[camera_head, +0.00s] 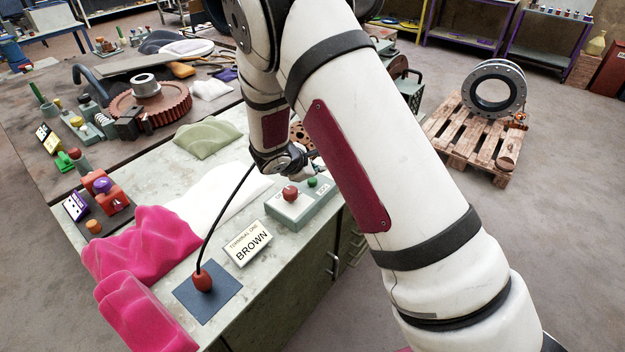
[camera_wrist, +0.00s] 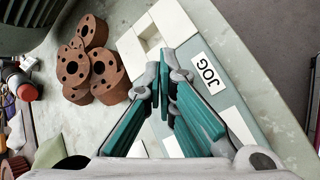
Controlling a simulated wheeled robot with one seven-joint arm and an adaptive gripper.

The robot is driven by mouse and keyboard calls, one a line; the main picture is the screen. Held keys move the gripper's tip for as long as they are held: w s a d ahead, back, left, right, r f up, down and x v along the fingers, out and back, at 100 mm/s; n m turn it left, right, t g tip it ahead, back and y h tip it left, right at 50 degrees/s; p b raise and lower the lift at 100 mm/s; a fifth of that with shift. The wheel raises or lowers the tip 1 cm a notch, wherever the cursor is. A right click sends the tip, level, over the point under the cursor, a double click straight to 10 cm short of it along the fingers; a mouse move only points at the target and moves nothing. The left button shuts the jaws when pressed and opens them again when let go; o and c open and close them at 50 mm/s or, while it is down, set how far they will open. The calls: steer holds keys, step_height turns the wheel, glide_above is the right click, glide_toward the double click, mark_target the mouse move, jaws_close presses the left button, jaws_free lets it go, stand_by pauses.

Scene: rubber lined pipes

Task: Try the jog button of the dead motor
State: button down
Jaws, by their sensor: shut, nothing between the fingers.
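A grey control box (camera_head: 300,205) stands on the bench, with a red button (camera_head: 290,193) and a green button (camera_head: 312,182) on top. In the wrist view its pale panel (camera_wrist: 255,110) carries a white label reading JOG (camera_wrist: 205,73). My gripper (camera_wrist: 163,72) is shut and empty, its teal-padded fingers over the panel beside the label. The fingers hide part of the panel, and no button shows there. I cannot tell whether the fingertips touch the box. In the head view my arm mostly hides the gripper. A dark green finned body (camera_wrist: 45,22), possibly a motor, shows at upper left.
A sign reading BROWN (camera_head: 248,243) and a red-tipped black cable end on a dark pad (camera_head: 222,300) lie left of the box. Pink cloth (camera_head: 140,245) covers the bench's left side. Rusty flanged parts (camera_wrist: 92,62) lie left of my fingers.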

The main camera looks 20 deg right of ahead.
steer(key=shift+r+p, duration=0.55)
steer(key=shift+r, duration=1.9)
step_height(320, 180, up, 11)
steer(key=m+g, duration=0.1)
steer(key=m, duration=0.4)
glide_above(315, 181)
steer(key=s+d, duration=0.4)
steer(key=s, duration=0.2)
steer(key=s+d+r+m+g+y, duration=0.1)
steer(key=s+d+r+m+y, duration=0.1)
steer(key=s+r+m, duration=0.55)
steer(key=s+a+r+m+y, duration=0.1)
steer(key=s+a+r, duration=0.1)
steer(key=s, duration=0.6)
steer(key=s+a+r+m+t+y, duration=0.1)
steer(key=s+a+r+m+y, duration=0.1)
steer(key=s, duration=0.5)
steer(key=s+a+r+m+y, duration=0.1)
steer(key=s+r, duration=0.3)
steer(key=s, duration=0.4)
steer(key=shift+s+a+m+y, duration=0.35)
steer(key=shift+a+m+y, duration=0.1)
steer(key=shift+a, duration=0.3)
